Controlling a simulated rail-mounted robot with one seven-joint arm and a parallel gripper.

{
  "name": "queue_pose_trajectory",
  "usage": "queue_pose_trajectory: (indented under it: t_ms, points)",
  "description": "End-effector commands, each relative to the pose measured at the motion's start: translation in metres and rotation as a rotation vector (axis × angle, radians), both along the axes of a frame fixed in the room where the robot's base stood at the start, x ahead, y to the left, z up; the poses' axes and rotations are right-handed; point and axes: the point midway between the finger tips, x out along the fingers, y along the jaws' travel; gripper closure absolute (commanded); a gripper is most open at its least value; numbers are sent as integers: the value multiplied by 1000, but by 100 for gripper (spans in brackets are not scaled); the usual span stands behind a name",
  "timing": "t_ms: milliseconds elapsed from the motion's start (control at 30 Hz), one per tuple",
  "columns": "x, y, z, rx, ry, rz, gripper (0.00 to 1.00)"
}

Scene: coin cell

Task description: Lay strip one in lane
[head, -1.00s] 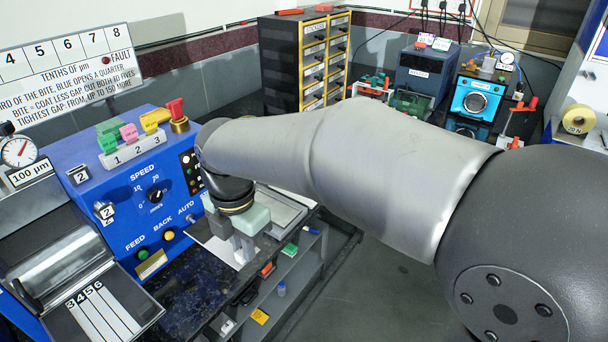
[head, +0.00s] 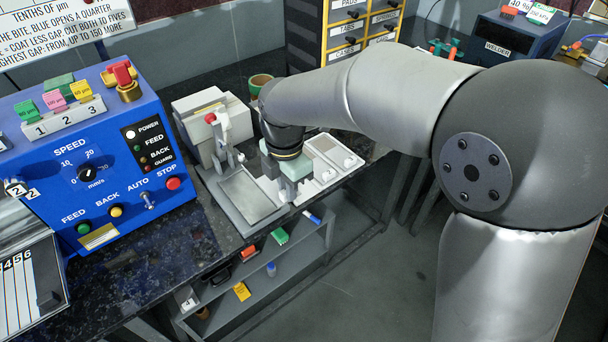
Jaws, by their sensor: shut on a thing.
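My gripper (head: 288,188) points down at the right edge of a flat grey plate (head: 250,196) on the bench. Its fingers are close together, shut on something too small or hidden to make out. I cannot tell whether the fingertips touch the plate or hang just above it. No strip shows clearly between the fingers. The lane board (head: 28,290) with white lanes and black numbers, 4, 5 and 6 readable, lies at the far left, cut by the picture edge, well away from my gripper.
The blue control box (head: 90,165) stands between the lane board and the plate. A pale device with a red knob (head: 210,118) stands behind the plate. A white unit with knobs (head: 330,160) is to the right. Dark bench top (head: 165,250) is clear in front of the box.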

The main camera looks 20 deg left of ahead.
Motion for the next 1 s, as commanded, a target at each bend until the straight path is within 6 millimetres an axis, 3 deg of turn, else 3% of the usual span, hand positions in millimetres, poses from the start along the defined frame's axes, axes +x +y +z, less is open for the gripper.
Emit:
queue_pose_trajectory:
  t_ms: [300, 500, 767, 1000]
  points:
    - [79, -3, -35, -2, 2, -2, 100]
    - [106, -4, -72, -2, 1, -2, 100]
    - [121, -4, -89, -1, -1, -1, 100]
    - [123, -4, -120, -1, 1, 1, 100]
